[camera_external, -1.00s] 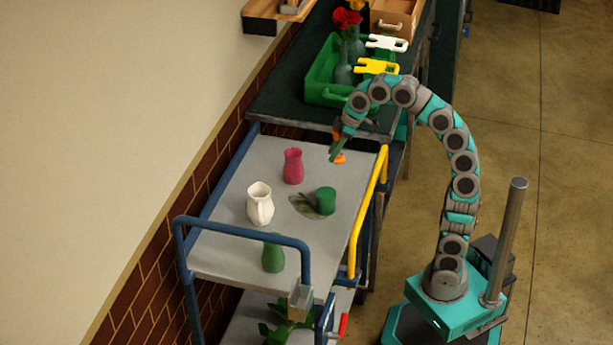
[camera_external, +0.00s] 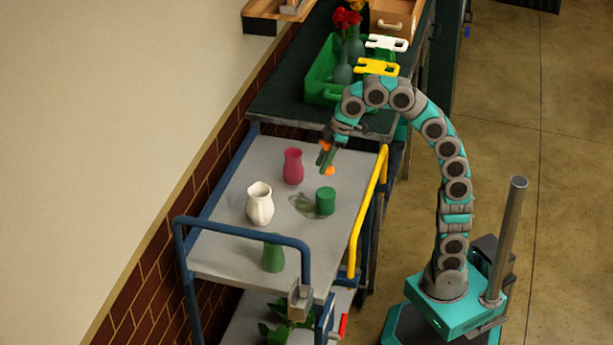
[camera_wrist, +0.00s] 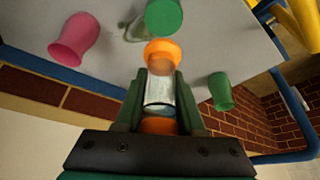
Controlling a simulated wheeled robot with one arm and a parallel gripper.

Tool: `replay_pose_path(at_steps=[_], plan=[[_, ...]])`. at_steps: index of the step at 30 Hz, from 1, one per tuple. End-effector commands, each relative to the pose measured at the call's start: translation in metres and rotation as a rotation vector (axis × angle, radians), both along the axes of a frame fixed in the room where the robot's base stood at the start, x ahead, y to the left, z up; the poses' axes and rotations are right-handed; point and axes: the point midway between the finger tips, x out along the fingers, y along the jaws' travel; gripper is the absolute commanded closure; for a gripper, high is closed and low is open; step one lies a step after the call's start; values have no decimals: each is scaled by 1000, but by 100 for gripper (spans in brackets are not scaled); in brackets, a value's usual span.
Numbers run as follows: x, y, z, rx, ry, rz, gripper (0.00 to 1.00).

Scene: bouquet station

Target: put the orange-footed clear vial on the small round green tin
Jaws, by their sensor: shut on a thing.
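My gripper (camera_external: 327,158) is shut on the clear vial (camera_wrist: 159,92), which has an orange end on each side of the jaws. The vial's far orange end (camera_wrist: 163,53) points toward the tin in the wrist view. In the external view the orange lower end (camera_external: 329,171) hangs below the fingers. The small round green tin (camera_external: 325,201) stands on the grey cart top, below the gripper in the picture. The tin also shows at the top of the wrist view (camera_wrist: 163,17). The vial and tin look apart; the exact height between them is unclear.
A pink vase (camera_external: 293,166), white pitcher (camera_external: 260,204) and green vase (camera_external: 273,254) stand on the cart top (camera_external: 225,235). A dim greenish patch (camera_external: 302,205), unclear in kind, lies left of the tin. A yellow rail (camera_external: 367,215) lines the right edge.

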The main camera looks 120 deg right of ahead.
Motion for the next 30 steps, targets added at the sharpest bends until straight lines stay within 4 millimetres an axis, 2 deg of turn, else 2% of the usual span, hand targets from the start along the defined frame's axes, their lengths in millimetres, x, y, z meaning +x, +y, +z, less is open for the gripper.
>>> replay_pose_path(at_steps=[7, 17, 25, 30], plan=[[0, 0, -30, 1, 1, -1, 100], [0, 0, -45, -1, -1, 0, 100], [-1, 0, -72, 0, 0, -2, 100], [0, -1, -78, -2, -2, -2, 100]])
